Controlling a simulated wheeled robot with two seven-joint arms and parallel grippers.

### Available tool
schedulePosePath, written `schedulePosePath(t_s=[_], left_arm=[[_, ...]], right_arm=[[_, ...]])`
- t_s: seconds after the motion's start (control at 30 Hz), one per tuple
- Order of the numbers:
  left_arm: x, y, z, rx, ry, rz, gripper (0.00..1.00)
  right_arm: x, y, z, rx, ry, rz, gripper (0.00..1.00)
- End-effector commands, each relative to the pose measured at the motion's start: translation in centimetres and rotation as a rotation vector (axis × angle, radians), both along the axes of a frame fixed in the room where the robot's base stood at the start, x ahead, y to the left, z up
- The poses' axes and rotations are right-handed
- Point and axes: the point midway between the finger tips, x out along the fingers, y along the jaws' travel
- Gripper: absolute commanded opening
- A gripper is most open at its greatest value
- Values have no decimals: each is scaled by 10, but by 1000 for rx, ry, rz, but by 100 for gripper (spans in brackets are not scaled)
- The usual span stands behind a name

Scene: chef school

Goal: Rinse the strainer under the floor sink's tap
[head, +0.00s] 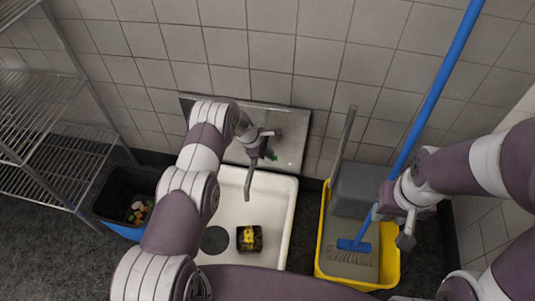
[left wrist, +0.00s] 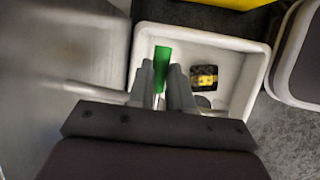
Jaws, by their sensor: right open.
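The strainer (head: 240,243) appears to be the dark square basket with yellow pieces in the white floor sink (head: 284,222); it also shows in the left wrist view (left wrist: 204,86). The tap's spout (head: 249,182) hangs above the sink, behind the strainer and apart from it. My left gripper (head: 264,142) is at the tap; in the left wrist view its fingers close against both sides of the green tap handle (left wrist: 162,54). My right gripper (head: 392,227) is open and empty, above the yellow bucket's right side, close to the broom handle.
A yellow bucket (head: 388,270) with a grey wringer (head: 361,190) stands right of the sink. A blue broom (head: 432,98) leans up from it. A dark bin (head: 109,200) with scraps and a wire shelf (head: 45,130) stand left. A dark round drain (head: 214,240) lies beside the strainer.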

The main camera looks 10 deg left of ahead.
Motion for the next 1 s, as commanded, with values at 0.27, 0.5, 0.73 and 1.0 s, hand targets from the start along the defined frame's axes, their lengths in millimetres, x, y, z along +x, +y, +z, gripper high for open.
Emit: schedulePosePath(t_s=[0.27,0.5,0.73,1.0], left_arm=[[-11,3,-10,0,-3,-237,0],[-21,7,-1,0,-2,-422,0],[-22,7,0,1,0,-420,26],[-22,7,0,1,0,-419,45]], right_arm=[[0,0,-39,0,1,0,43],[0,0,-49,0,0,0,43],[0,0,-48,0,0,0,43],[0,0,-48,0,0,0,43]])
